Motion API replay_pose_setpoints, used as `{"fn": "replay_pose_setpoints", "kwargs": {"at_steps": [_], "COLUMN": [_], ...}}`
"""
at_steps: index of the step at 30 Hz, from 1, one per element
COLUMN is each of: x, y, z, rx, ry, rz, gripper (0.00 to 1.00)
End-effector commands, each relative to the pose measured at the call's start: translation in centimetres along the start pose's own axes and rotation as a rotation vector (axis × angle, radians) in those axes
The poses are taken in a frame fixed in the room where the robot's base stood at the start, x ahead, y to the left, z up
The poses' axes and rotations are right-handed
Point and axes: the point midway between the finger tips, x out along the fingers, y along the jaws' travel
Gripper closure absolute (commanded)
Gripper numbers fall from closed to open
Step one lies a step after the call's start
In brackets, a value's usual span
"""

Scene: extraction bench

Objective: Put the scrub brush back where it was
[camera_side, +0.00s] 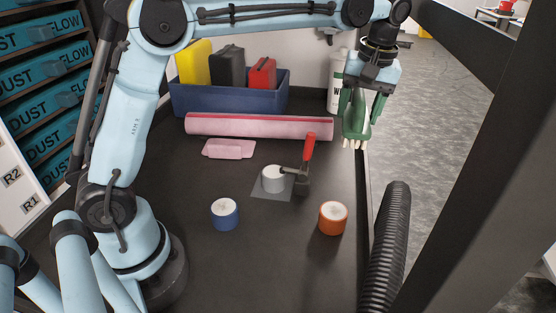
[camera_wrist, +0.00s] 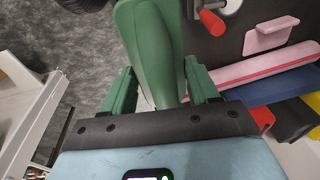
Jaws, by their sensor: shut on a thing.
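The scrub brush (camera_side: 356,121) has a green body and pale bristles that point down. My gripper (camera_side: 354,103) is shut on it and holds it above the right edge of the dark bench (camera_side: 290,258). In the wrist view the green brush (camera_wrist: 153,50) fills the space between the two green fingers of my gripper (camera_wrist: 160,88). I cannot tell from these frames which spot the brush came from.
A white bottle (camera_side: 336,80) stands behind the brush. A blue bin (camera_side: 225,97) with coloured cases, a pink roll (camera_side: 258,126), a pink piece (camera_side: 229,149), a red-handled clamp (camera_side: 308,150), blue (camera_side: 225,214) and orange (camera_side: 332,218) pots, and a black hose (camera_side: 388,245) are around.

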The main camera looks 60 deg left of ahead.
Motion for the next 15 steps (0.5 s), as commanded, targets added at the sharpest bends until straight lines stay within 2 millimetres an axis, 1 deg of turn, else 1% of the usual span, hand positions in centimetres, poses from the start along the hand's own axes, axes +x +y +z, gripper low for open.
{"fn": "replay_pose_setpoints", "kwargs": {"at_steps": [3, 6, 11, 13, 15], "x": [2.4, 4.0, 5.6, 6.1, 6.8], "y": [0.3, 0.5, 0.6, 0.5, 0.2], "z": [0.2, 0.4, 0.5, 0.2, -0.5], "rx": [0.000, 0.000, 0.000, -0.002, -0.005], "ry": [0.000, 0.000, 0.000, 0.000, 0.000], "rz": [0.000, 0.000, 0.000, 0.000, -0.001], "gripper": [0.73, 0.73, 0.73, 0.73, 0.73]}}
